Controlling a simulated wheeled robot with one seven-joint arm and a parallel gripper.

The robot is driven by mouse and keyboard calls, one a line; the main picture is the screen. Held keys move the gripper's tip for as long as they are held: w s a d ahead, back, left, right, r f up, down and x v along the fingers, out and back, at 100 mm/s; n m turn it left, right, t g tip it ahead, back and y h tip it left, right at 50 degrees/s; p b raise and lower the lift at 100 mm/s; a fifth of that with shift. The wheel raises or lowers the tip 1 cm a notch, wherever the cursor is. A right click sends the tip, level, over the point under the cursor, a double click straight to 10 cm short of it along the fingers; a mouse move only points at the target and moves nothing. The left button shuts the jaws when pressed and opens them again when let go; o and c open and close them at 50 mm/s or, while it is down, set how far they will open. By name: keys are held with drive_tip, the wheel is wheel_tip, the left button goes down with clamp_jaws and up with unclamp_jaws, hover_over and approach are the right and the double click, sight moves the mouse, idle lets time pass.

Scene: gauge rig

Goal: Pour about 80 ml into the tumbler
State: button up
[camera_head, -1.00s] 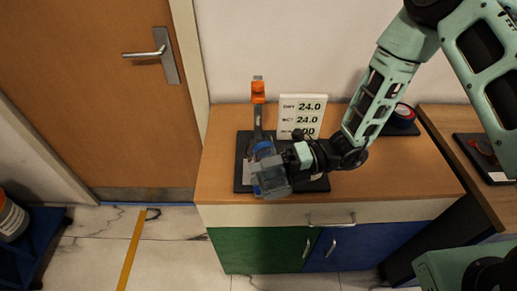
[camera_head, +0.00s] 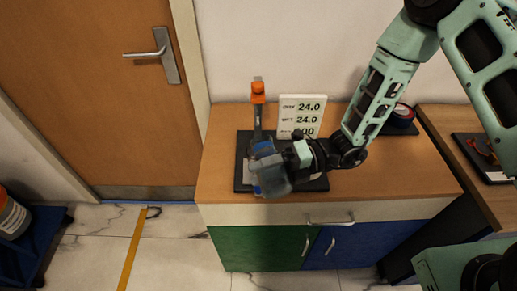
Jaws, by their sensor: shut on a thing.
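My gripper (camera_head: 284,162) is shut on a clear grey-blue container (camera_head: 273,179) with blue parts. It holds the container tilted over the front left of a dark mat (camera_head: 241,172) on the wooden cabinet top. I cannot make out a separate tumbler; the held container and my gripper cover that part of the mat. Whether liquid is flowing is too small to tell.
A dark post with an orange top (camera_head: 258,93) stands at the mat's back left. A dark round thing (camera_head: 402,116) sits at the cabinet's back right. The cabinet's right front is clear.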

drive_tip(key=shift+r, duration=0.1)
drive_tip(key=f+b, duration=0.1)
drive_tip(key=b, duration=0.1)
drive_tip(key=s+f+n+b, duration=0.1)
drive_tip(key=b, duration=0.1)
drive_tip(key=shift+d+f+n, duration=0.1)
drive_tip(key=shift+f+n, duration=0.2)
drive_tip(key=shift+w+f+n+b, duration=0.1)
drive_tip(key=shift+f+n+b, duration=0.15)
drive_tip(key=shift+n+b, duration=0.3)
drive_tip(key=shift+n, duration=0.35)
drive_tip(key=shift+w+f+n+b, duration=0.2)
drive_tip(key=shift+f+n+b, duration=0.35)
drive_tip(key=shift+n, duration=0.25)
drive_tip(key=shift+r+t, duration=0.1)
drive_tip(key=shift+t, duration=0.3)
